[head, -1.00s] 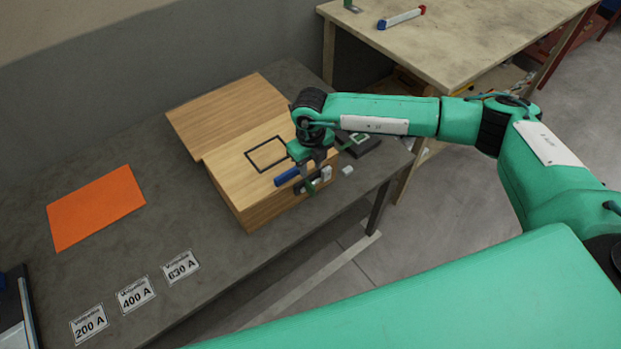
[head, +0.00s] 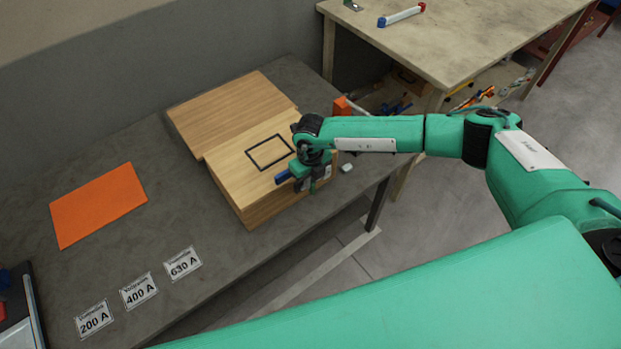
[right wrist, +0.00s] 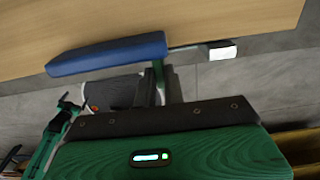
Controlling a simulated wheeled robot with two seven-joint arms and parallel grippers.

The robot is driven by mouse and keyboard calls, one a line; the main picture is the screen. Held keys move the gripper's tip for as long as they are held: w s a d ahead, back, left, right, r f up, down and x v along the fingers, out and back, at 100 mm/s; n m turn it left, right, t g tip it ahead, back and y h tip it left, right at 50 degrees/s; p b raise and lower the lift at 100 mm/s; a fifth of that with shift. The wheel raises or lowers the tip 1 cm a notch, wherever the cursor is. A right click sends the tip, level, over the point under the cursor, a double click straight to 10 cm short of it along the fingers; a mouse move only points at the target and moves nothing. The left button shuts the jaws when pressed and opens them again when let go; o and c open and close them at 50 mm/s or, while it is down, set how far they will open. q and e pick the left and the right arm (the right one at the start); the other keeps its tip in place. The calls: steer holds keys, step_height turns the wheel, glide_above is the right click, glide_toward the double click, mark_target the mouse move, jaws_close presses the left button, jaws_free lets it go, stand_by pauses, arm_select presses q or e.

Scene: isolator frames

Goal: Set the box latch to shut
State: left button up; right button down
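The wooden box (head: 242,175) sits on the dark table, with a black rectangle outlined on its top. The blue latch handle (head: 283,177) sticks out at the box's front right edge. In the right wrist view the blue handle (right wrist: 107,55) lies beside the wooden surface, with a pale-tipped metal piece to its right. My right gripper (head: 313,186) is at the front of the box by the latch. Its dark fingers (right wrist: 158,88) look close together, just below the handle; whether they touch it I cannot tell.
The dark table (head: 165,215) holds an orange sheet (head: 98,205) and labels (head: 139,291) reading 200 A, 400 A and 630 A. A small pale piece (head: 347,168) lies right of the gripper. A second table (head: 450,40) stands behind. Table space left of the box is free.

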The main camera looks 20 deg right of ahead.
steer(key=d, duration=0.1)
steer(key=w+d+b, duration=0.1)
steer(key=d, duration=0.1)
steer(key=shift+w, duration=0.1)
steer(key=c, duration=1.5)
jaws_free()
steer(key=shift+d, duration=0.1)
steer(key=shift+r+b, duration=1.55)
steer(key=shift+r, duration=5.35)
